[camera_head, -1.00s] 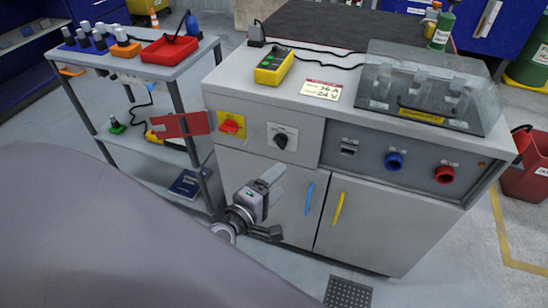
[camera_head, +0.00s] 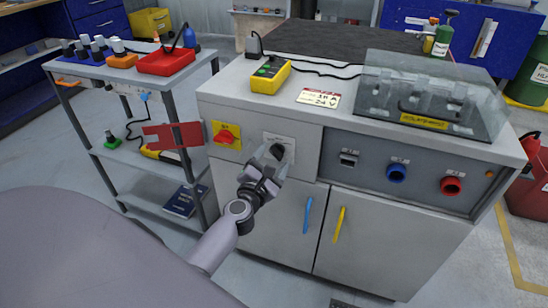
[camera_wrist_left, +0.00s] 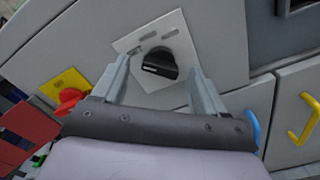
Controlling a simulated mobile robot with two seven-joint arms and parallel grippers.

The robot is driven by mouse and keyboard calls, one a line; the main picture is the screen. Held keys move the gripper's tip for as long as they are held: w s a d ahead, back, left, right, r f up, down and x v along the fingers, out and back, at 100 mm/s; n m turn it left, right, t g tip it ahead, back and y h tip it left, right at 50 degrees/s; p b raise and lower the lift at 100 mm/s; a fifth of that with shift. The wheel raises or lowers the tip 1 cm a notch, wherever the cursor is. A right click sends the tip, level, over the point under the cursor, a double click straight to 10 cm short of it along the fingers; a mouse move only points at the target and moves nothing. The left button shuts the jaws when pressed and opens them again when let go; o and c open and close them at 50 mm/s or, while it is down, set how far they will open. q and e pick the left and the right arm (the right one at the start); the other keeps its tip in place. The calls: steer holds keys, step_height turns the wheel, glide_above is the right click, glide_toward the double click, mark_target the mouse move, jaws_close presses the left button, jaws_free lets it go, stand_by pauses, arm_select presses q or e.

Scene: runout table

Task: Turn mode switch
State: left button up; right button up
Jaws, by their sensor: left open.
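The mode switch (camera_head: 280,150) is a black rotary knob on a white label plate on the grey cabinet front. In the left wrist view the black knob (camera_wrist_left: 160,63) shows between my two fingers, with the white plate behind it. My left gripper (camera_head: 272,158) is open in front of the knob, its fingers on either side of it. Whether the fingers touch the knob or plate I cannot tell. In the head view the fingers partly cover the knob. My right gripper does not show.
A red rotary switch on a yellow plate (camera_head: 226,136) sits left of the knob, with a red hinged flap (camera_head: 172,136) beside it. Blue (camera_head: 396,173) and red (camera_head: 450,186) round sockets are to the right. Blue (camera_head: 307,215) and yellow (camera_head: 339,224) door handles are below.

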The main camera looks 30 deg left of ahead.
arm_select(q)
steer(key=shift+x, duration=0.8)
steer(key=c, duration=1.1)
steer(key=shift+o, duration=0.2)
